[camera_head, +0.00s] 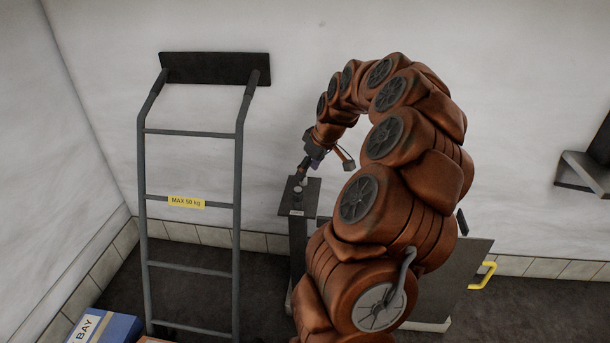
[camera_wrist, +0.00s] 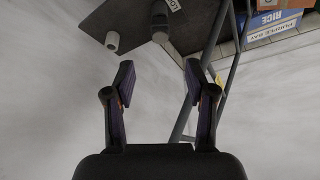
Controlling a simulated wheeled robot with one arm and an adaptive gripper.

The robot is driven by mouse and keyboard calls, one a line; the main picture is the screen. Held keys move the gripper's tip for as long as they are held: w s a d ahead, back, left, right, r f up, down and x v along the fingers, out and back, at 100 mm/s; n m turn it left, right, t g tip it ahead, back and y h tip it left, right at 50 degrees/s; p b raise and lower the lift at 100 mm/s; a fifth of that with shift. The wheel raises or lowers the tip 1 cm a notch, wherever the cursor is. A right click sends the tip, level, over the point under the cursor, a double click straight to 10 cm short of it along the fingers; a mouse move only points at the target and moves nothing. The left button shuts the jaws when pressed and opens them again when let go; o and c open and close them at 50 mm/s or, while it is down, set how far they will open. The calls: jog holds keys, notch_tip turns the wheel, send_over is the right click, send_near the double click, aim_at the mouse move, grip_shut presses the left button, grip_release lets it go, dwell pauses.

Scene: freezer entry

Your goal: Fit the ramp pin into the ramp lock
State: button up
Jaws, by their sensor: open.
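My gripper (camera_head: 304,166) is above a narrow dark stand (camera_head: 312,190). In the wrist view my gripper (camera_wrist: 159,76) is open, with nothing between its fingers. Beyond the fingertips the dark stand top (camera_wrist: 92,20) carries a short pale cylinder (camera_wrist: 112,41) and a darker round upright piece (camera_wrist: 160,22) beside a small label. These look like the ramp pin and the ramp lock, but I cannot tell for certain which is which. Both stand apart from my fingers. In the head view my gripper partly covers them.
A grey ladder-like frame (camera_head: 239,170) marked "MAX 50 kg" leans on the wall left of the stand. A grey panel with a yellow handle (camera_head: 482,275) is at the right. A blue box (camera_head: 118,328) is at the lower left. A dark bracket (camera_head: 590,165) is at the right wall.

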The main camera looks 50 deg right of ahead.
aim_at(298, 189)
jog(key=shift+c, duration=0.3)
jog(key=shift+r+p, duration=0.15)
jog(key=shift+p, duration=0.3)
jog(key=c, duration=0.3)
jog(key=p, duration=0.2)
jog(key=shift+w+r+g+p, duration=0.15)
jog(key=shift+w+g+p, duration=0.15)
jog(key=shift+w+p, duration=0.05)
jog(key=c, duration=0.4)
jog(key=shift+w+a+f+m+p, duration=0.25)
jog(key=shift+m+p, duration=0.25)
jog(key=shift+p, duration=0.7)
grip_shut()
jog(key=shift+g+h, duration=0.3)
jog(key=shift+p+x, duration=0.95)
jog(key=shift+x, duration=2.65)
jog(key=shift+s, duration=0.15)
